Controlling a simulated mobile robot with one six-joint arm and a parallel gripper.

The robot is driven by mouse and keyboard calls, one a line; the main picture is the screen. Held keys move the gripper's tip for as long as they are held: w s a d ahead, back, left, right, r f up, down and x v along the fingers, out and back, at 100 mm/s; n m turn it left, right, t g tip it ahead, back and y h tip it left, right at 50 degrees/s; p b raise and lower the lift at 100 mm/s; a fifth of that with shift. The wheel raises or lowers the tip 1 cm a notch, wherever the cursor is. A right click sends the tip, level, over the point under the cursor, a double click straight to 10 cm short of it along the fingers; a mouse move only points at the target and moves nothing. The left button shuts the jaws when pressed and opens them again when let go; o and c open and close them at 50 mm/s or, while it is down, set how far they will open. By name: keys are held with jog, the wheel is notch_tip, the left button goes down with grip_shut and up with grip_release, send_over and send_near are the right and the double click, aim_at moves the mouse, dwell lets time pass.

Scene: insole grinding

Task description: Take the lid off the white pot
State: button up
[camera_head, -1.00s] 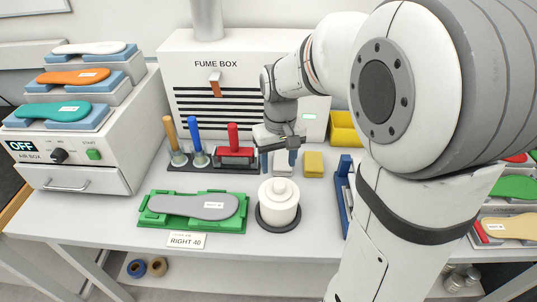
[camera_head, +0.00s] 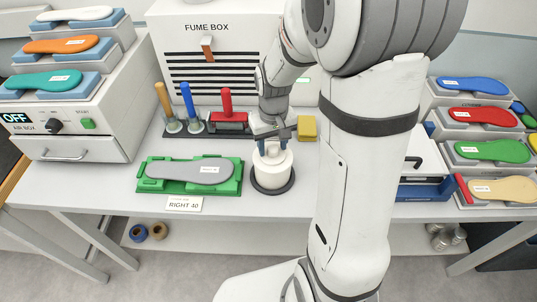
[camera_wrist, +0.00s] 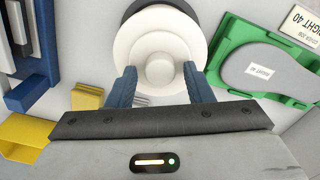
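The white pot (camera_head: 272,176) stands upright on a dark round base (camera_head: 287,187) on the table. Its white lid (camera_wrist: 160,35) is on it, with a round knob (camera_wrist: 161,72) on top. My gripper (camera_head: 271,149) is just over the pot, pointing down. In the wrist view my gripper (camera_wrist: 159,75) has its two blue fingers apart, one on each side of the knob, with gaps between fingers and knob. In the head view the fingers partly hide the lid and knob. I cannot tell exactly how low the fingertips are against the knob.
A green tray (camera_head: 148,183) with a grey insole (camera_head: 190,171) lies left of the pot. Behind are a stand of handled tools (camera_head: 222,130) and the fume box (camera_head: 215,25). A yellow block (camera_head: 307,127) sits behind right. A blue-and-white fixture (camera_head: 425,185) is at right.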

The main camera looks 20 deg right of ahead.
jog(key=c, duration=0.9)
